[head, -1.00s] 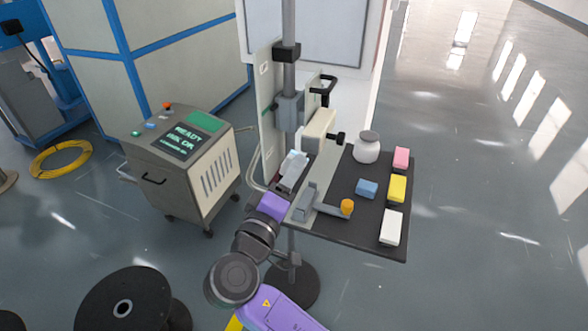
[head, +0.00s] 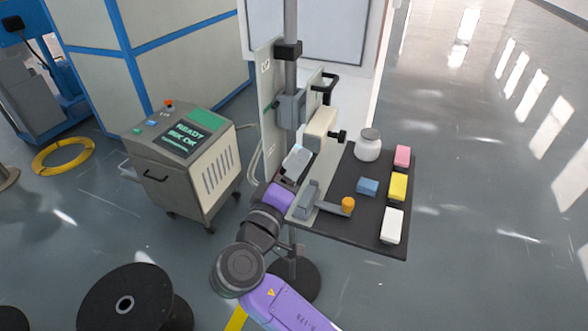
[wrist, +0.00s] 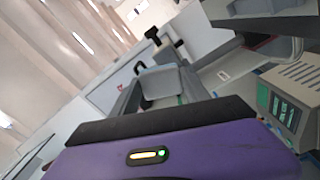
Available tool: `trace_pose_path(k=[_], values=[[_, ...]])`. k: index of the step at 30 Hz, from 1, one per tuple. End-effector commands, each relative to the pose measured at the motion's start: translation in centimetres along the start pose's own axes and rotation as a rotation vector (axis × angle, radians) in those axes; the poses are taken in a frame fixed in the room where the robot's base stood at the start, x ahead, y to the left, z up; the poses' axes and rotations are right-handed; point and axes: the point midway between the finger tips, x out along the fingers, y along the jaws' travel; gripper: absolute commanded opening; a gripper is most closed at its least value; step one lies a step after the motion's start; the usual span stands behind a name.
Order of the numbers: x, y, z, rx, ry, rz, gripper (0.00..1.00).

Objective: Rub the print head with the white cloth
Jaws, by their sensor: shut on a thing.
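The print head appears to be the cream box (head: 320,128) with a black knob, on the upright stand in the head view. My gripper (head: 290,175), with its purple body, is low on the left side of the stand, just below and left of the cream box. I cannot tell whether the piece touches the print head.
A dark table (head: 375,240) right of the stand holds a white jar (head: 368,146), pink (head: 402,156), yellow (head: 397,187), blue (head: 367,187) and white (head: 392,224) blocks. A grey bracket (head: 307,200) with an orange knob stands close by my gripper. A control cabinet (head: 190,155) stands left.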

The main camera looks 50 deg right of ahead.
Motion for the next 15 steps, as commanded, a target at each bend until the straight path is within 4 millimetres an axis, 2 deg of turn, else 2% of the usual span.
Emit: trace_pose_path(k=[9, 15], values=[[3.4, 0.4, 0.0, -0.001, -0.008, -0.014, 0.21], [4.6, 0.5, 0.0, -0.001, -0.010, -0.020, 0.21]])
